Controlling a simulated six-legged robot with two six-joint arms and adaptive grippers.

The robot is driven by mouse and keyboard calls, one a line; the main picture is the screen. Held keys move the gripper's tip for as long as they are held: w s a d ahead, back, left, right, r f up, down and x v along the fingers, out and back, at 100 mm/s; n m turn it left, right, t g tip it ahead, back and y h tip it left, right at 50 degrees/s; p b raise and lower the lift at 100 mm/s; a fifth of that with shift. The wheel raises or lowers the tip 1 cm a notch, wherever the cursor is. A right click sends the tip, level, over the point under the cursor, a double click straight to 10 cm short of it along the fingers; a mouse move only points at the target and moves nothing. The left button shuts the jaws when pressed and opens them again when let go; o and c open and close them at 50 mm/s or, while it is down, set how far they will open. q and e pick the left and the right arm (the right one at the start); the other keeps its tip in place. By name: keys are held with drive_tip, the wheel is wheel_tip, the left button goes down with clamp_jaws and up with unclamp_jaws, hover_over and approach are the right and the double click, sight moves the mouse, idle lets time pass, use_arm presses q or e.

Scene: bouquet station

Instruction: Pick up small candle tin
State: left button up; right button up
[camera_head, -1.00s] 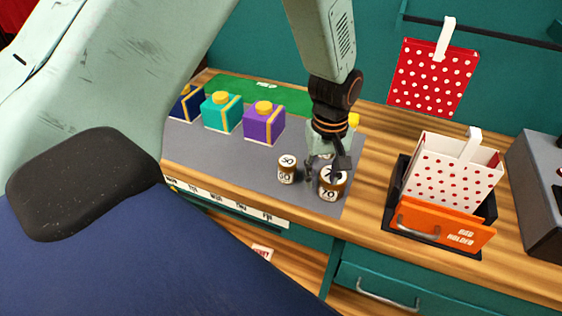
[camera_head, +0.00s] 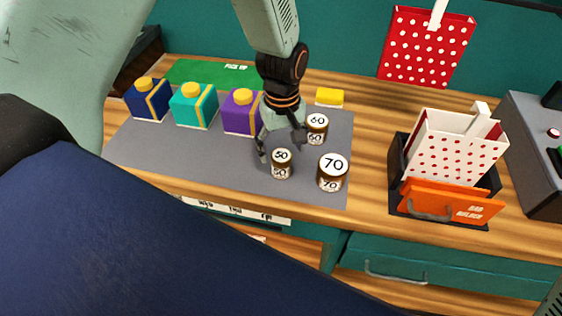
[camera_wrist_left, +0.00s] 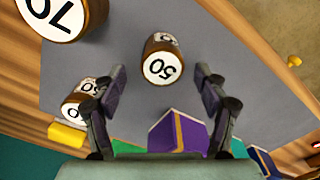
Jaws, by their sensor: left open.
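Three brown candle tins with white numbered lids stand on the grey mat (camera_head: 230,168). The smallest-looking tin, marked 50 (camera_head: 281,164), is at the mat's front; it also shows in the wrist view (camera_wrist_left: 162,62). The tin marked 60 (camera_head: 317,128) stands behind it to the right, and the larger tin marked 70 (camera_head: 333,172) stands to its right. My left gripper (camera_head: 281,146) is open and empty, pointing down just behind and above the 50 tin. In the wrist view the 50 tin lies between and beyond the spread fingers (camera_wrist_left: 160,80). My right gripper is out of view.
Navy (camera_head: 149,102), teal (camera_head: 194,108) and purple (camera_head: 240,114) boxes stand left of the gripper. A yellow block (camera_head: 330,97) lies behind the 60 tin. A dotted bag (camera_head: 450,150) stands in an orange-fronted holder (camera_head: 452,203) at right. The mat's front left is clear.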

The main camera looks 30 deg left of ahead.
sight(281, 155)
use_arm(q)
drive_tip(key=f, duration=0.4)
drive_tip(key=shift+s+f+p, duration=0.2)
drive_tip(key=shift+s+p, duration=0.1)
drive_tip(key=shift+p, duration=0.05)
drive_tip(key=shift+w+f, duration=0.1)
drive_tip(key=shift+f, duration=0.25)
drive_tip(key=shift+d, duration=0.1)
drive_tip(key=shift+c, duration=1.4)
drive_tip(key=c, duration=1)
